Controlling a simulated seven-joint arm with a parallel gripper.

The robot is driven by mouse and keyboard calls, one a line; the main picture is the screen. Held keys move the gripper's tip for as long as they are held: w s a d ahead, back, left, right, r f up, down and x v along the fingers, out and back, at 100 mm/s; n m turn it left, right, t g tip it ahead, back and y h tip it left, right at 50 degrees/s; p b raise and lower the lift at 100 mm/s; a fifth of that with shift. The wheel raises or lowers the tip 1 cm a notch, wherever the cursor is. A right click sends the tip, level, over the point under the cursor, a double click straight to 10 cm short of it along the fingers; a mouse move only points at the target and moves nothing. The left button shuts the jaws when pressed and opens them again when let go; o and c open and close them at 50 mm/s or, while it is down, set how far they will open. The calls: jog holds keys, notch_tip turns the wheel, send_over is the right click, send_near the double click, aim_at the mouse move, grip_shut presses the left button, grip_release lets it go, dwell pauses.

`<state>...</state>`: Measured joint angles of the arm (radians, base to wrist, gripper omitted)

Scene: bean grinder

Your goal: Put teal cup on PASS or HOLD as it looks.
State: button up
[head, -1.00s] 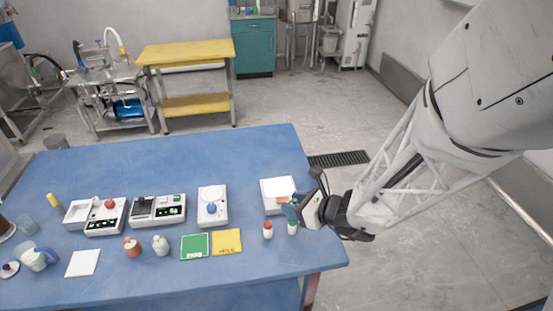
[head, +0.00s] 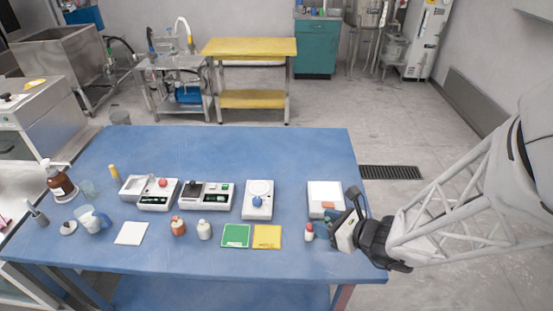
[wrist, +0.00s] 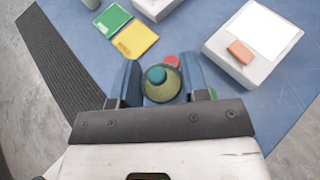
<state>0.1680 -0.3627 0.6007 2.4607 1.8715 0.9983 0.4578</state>
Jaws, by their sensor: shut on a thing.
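My gripper (wrist: 162,82) is shut on a small round olive-coloured container with a teal top (wrist: 157,75), seen from above between the two blue fingers in the wrist view. In the head view my gripper (head: 335,240) is low at the table's right front, and it hides this container. I cannot tell whether the container touches the table. The green PASS card (head: 236,236) and the yellow HOLD card (head: 267,237) lie side by side to the left, both bare. They also show in the wrist view, green (wrist: 111,20) and yellow (wrist: 136,40).
A red-capped bottle (head: 309,233) stands close to my gripper's left. Behind is a white box (head: 325,190) with an orange block (head: 329,206) on its edge. A white device with a blue knob (head: 258,201) stands behind the cards. Two small bottles stand left of the cards.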

jog(key=s+a+f+n+g+y, duration=0.2)
jog(key=s+a+n+g, duration=0.1)
jog(key=s+a, duration=0.5)
jog(key=s, duration=0.2)
jog(key=shift+s+a+g, duration=0.2)
jog(key=shift+s+g, duration=0.1)
jog(key=shift+s, duration=0.1)
send_over(267, 236)
jog(key=shift+f, duration=0.7)
jog(key=shift+f, duration=0.1)
jog(key=shift+f, duration=1.65)
jog(key=shift+f, duration=0.15)
jog(key=o, duration=1)
jog(key=shift+d+r, duration=0.15)
jog(key=shift+r, duration=0.05)
jog(key=shift+v, duration=5.9)
